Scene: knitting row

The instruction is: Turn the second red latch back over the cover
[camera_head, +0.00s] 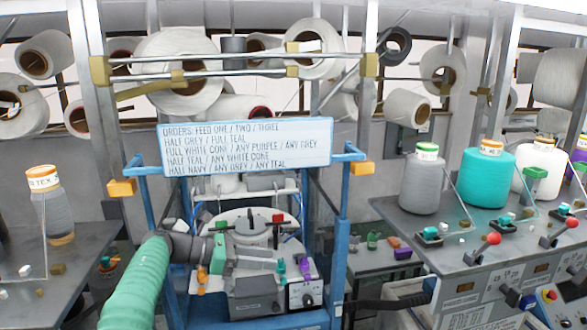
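A round pale grey cover (240,236) with a dark bar on top sits on the machine inside the blue frame. One small red latch (278,218) shows at the right of its far side, beside the dark bar. I cannot make out a second red latch, nor tell exactly how the visible one lies. My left arm comes in from the lower left in a green sleeve. My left gripper (262,263) reaches right, low in front of the cover, apart from the visible red latch. Its fingers are too small to tell open from shut. My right gripper is not in view.
Blue posts (340,240) flank the machine, and a white order sign (247,146) hangs above it. A control box (303,293) stands at the machine's front right. Grey, teal and white yarn cones stand on the right bench (400,212); another cone (52,207) stands left.

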